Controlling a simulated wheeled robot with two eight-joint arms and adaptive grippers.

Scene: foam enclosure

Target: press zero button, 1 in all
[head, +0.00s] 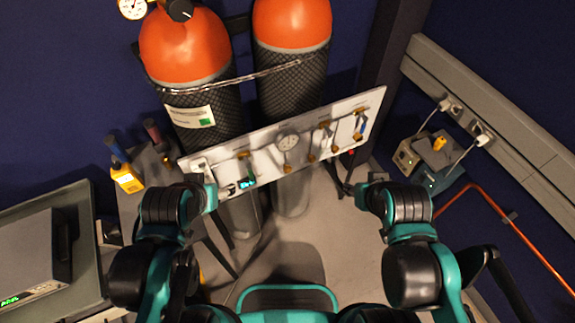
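A white panel (268,155) stands in front of two gas cylinders, carrying a round gauge (288,140), brass valves and, at its lower left, a small device with a lit green display (247,183). No button marked zero can be made out at this size. My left gripper (231,188) is at the panel's lower left, just left of the green display. Whether it touches anything, and how its fingers stand, is unclear. My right gripper (340,171) is at the panel's lower right edge, its dark fingers seemingly spread and empty.
Two orange-topped cylinders (184,45) stand behind the panel, with a chain (250,75) across them. A yellow handheld meter (127,179) lies on the left. A grey device with green digits (28,262) sits at far left. An orange pipe (500,215) runs at right.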

